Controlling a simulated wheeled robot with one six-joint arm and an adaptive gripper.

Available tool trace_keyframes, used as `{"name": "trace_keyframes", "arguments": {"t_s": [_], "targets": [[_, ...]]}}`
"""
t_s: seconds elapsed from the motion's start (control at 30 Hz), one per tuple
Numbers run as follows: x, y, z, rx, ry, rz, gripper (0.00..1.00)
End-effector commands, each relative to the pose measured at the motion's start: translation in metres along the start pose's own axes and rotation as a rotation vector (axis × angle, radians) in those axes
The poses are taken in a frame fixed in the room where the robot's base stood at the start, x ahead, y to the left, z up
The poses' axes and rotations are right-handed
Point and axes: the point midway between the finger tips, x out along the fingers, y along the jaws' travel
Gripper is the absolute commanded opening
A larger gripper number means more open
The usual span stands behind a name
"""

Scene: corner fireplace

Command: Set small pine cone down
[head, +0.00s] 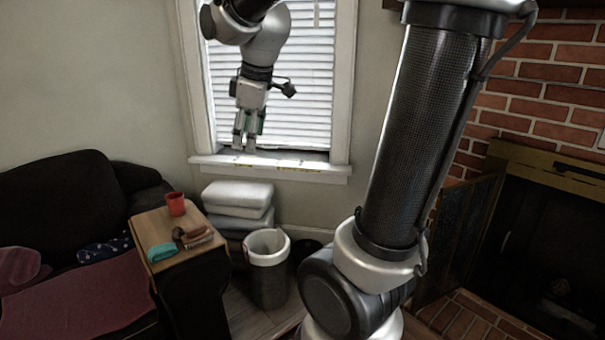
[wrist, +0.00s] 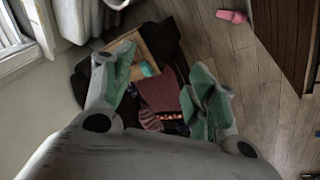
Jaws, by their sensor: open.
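My gripper (head: 245,143) hangs in front of the window, fingers pointing down, well above and to the right of the small wooden table. In the wrist view its green-padded fingers (wrist: 160,92) are spread apart with nothing held between them. A small dark brown lump (head: 178,233), which looks like the small pine cone, is on the wooden tabletop (head: 150,226), beside a folded brown cloth (head: 197,237). It is too small to be sure of its shape. I cannot make out the pine cone in the wrist view.
A red cup (head: 176,204) and a folded teal cloth (head: 160,252) are also on the tabletop. A dark sofa (head: 60,190) is at left. White cushions (head: 238,195) and a bin (head: 268,280) stand below the windowsill (head: 270,168). A brick fireplace (head: 545,85) is at right.

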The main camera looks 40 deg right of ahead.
Motion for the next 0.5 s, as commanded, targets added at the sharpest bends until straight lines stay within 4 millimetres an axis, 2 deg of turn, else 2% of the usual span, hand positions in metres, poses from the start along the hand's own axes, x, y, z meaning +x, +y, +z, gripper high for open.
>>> {"name": "trace_keyframes", "arguments": {"t_s": [0.03, 0.2, 0.33, 0.5], "targets": [[-0.011, -0.017, 0.021, 0.107, 0.007, 0.006, 0.57], [-0.024, -0.071, 0.083, 0.470, 0.015, 0.010, 0.57], [-0.024, -0.101, 0.115, 0.668, 0.019, 0.010, 0.57], [-0.021, -0.119, 0.133, 0.791, 0.021, 0.009, 0.61]]}}
